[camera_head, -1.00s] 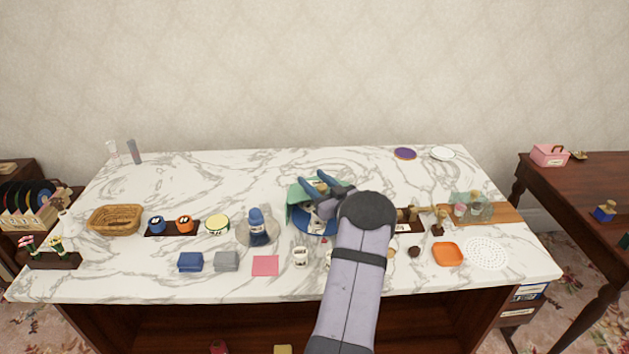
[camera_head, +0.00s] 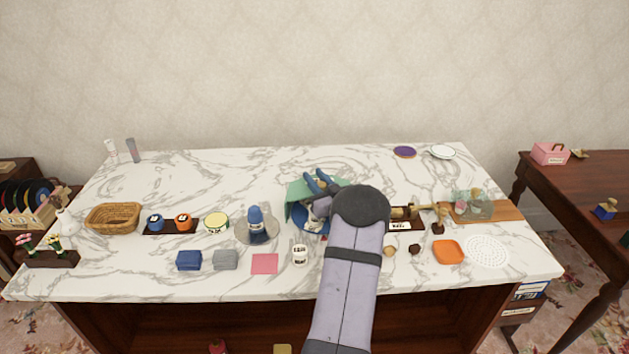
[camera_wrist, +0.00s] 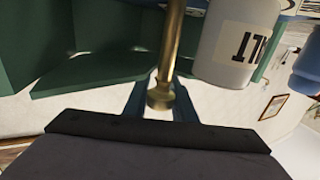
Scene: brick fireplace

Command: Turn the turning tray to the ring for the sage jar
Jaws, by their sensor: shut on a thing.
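The blue round turning tray (camera_head: 306,225) stands mid-table with green upright panels (camera_head: 296,200) on it, partly hidden by my arm. In the wrist view, a brass post with a rounded end (camera_wrist: 160,94) lies between the fingers of my gripper (camera_wrist: 160,102), which is shut on it. In the head view, my gripper (camera_head: 318,182) is over the tray's far side. A green panel (camera_wrist: 95,75) and a white jar with partly cut-off black letters (camera_wrist: 238,45) are close beside the post. I cannot tell which jar is sage or which ring is its own.
A blue-topped jar (camera_head: 256,222) stands on a round plate left of the tray. A small white lettered jar (camera_head: 300,254) is in front. A dark rack with a label (camera_head: 400,226) and a wooden board (camera_head: 508,211) lie right. The table's back middle is clear.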

